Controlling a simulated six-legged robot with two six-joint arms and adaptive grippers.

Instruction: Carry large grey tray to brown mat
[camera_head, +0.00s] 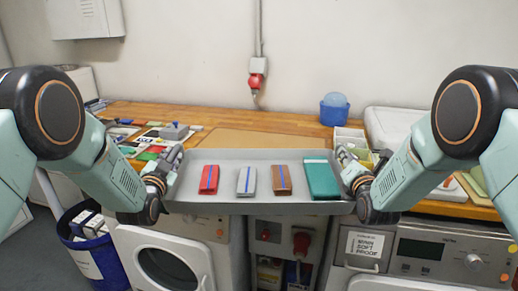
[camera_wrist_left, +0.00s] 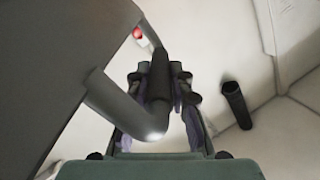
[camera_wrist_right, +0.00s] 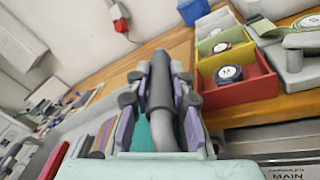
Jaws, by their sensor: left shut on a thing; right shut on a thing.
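The large grey tray (camera_head: 260,208) is held level between my two grippers, in front of the wooden bench edge in the head view. In it lie a red folded item (camera_head: 209,180), a grey one (camera_head: 247,181), a brown one (camera_head: 282,180) and a larger teal one (camera_head: 321,179). My left gripper (camera_head: 171,163) is shut on the tray's left handle, a dark bar in the left wrist view (camera_wrist_left: 158,85). My right gripper (camera_head: 350,163) is shut on the right handle, also in the right wrist view (camera_wrist_right: 161,85). The brown mat (camera_head: 255,142) lies on the bench behind the tray, partly hidden by it.
The wooden bench (camera_head: 285,121) holds cluttered cards and a grey block (camera_head: 174,131) at left. A blue tub (camera_head: 334,111) and compartment boxes (camera_wrist_right: 238,80) stand at right. Machines stand below, with a blue bin (camera_head: 93,245) at lower left.

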